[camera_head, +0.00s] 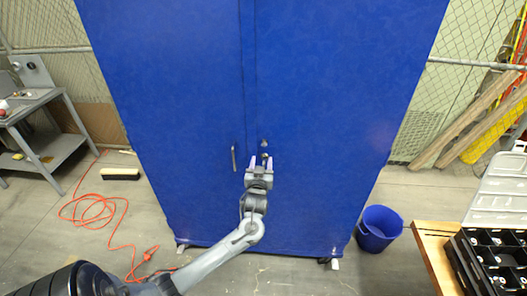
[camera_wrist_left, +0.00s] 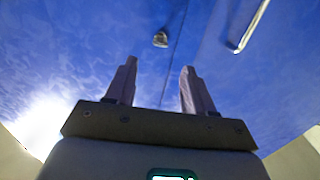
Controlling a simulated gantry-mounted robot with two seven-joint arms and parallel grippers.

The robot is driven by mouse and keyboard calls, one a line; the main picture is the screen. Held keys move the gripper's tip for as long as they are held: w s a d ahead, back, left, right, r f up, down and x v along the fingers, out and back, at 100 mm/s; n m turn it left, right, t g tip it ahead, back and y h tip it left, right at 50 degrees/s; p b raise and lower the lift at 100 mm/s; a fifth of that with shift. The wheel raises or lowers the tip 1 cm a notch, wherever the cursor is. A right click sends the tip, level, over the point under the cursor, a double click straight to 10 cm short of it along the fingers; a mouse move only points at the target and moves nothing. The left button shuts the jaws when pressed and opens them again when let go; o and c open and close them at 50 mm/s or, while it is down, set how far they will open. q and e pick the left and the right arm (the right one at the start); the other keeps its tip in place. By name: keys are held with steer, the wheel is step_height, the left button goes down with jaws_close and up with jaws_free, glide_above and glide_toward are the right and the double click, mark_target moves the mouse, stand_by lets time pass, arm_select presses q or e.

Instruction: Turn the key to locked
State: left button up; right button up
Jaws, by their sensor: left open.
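A tall blue cabinet (camera_head: 320,80) with two doors stands in front of me. A small metal key or lock piece (camera_head: 264,143) sits near the door seam, right of the bar handle (camera_head: 233,158). It also shows in the left wrist view (camera_wrist_left: 160,39), just beyond the fingers and roughly centred between them. Its exact turn is too small to tell. My left gripper (camera_head: 260,161) is open and empty, just below the key and close to the door, apart from it in the wrist view. My right gripper is not in view.
A blue bucket (camera_head: 379,229) stands at the cabinet's lower right. A wooden table (camera_head: 432,250) with a black crate (camera_head: 457,262) is at the right. An orange cord (camera_head: 95,197) lies on the floor left, near a grey workbench (camera_head: 45,155).

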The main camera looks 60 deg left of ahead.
mark_target(264, 146)
arm_select(q)
steer(key=x, duration=0.9)
steer(key=shift+w+a, duration=0.15)
steer(key=shift+a, duration=0.05)
jaws_close()
